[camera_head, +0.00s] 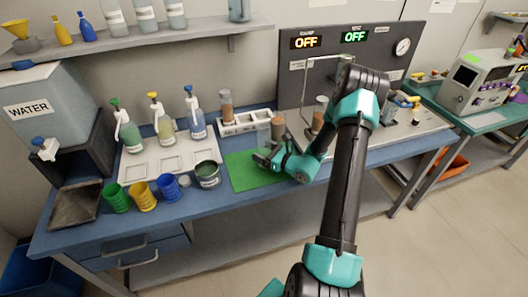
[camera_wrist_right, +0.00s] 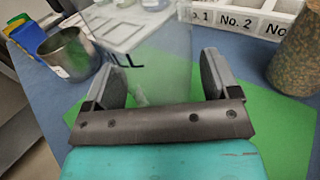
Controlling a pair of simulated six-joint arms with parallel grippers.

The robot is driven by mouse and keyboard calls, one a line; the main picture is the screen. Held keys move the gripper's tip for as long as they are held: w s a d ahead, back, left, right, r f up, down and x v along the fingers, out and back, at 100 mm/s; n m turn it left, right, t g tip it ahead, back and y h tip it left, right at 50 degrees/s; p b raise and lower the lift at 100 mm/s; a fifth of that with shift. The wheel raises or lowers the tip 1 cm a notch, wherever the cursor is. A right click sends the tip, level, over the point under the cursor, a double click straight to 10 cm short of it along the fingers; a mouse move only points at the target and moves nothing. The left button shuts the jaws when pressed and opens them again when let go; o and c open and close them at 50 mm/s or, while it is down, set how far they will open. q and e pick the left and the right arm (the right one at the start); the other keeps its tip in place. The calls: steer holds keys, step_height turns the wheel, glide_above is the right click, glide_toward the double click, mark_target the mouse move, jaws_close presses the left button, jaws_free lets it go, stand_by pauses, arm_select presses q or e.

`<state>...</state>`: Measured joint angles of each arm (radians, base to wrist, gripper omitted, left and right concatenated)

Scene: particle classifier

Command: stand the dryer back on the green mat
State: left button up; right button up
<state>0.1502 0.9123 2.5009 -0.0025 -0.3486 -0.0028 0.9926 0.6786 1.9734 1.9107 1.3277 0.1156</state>
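The green mat (camera_head: 238,172) lies flat on the blue bench and also shows in the right wrist view (camera_wrist_right: 275,125). My right gripper (camera_head: 262,160) is low over the mat. In the right wrist view its fingers (camera_wrist_right: 162,80) are apart, with a clear vessel (camera_wrist_right: 150,45) bearing the letters "ILL" between them. The vessel looks upright, and the left finger covers part of it. It may be the dryer. I cannot tell whether the fingers press on it, or whether its base touches the mat. My left gripper is not in view.
A brown-filled jar (camera_head: 278,126) stands close behind the gripper, at the mat's back right. A metal pot (camera_head: 207,175) is left of the mat. A white numbered rack (camera_head: 245,123) is behind it. The steel apparatus (camera_head: 365,135) stands to the right.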

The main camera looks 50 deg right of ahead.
steer(key=shift+r, duration=0.1)
steer(key=shift+s, duration=0.25)
steer(key=s, duration=0.3)
steer(key=s+d, duration=0.1)
steer(key=s, duration=0.3)
steer(key=s+d, duration=0.1)
steer(key=s, duration=0.3)
steer(key=shift+s, duration=0.2)
